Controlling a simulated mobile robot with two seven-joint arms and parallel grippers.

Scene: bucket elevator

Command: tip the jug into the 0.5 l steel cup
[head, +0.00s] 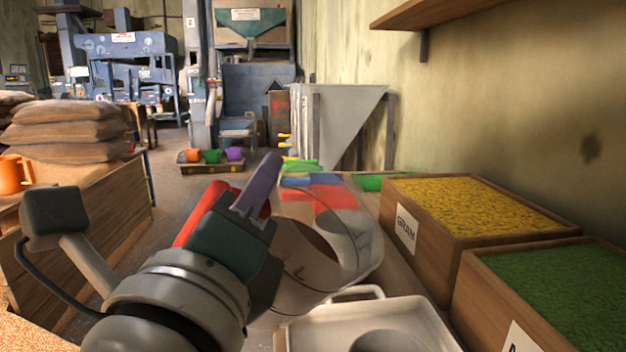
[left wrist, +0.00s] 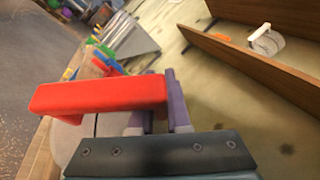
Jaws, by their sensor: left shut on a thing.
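My left gripper (head: 258,188), with purple fingers, is shut on the red handle of a clear jug (head: 362,245) in the middle of the head view. The jug is held tilted above the bench, its body to the right of the gripper. The red handle (left wrist: 100,95) also shows between the purple fingers (left wrist: 172,105) in the left wrist view. A dark brown oval shows within the jug's outline; I cannot tell whether it is contents or something behind. I cannot make out the steel cup. My right gripper is out of view.
A pale tray (head: 310,332) with a handle lies just below the jug. A box marked GRAM (head: 428,238) with yellow grain and a green-filled box (head: 500,305) stand at right. Sacks (head: 70,130) and an orange jug (head: 12,174) are at left. A shelf (head: 450,10) juts from the wall.

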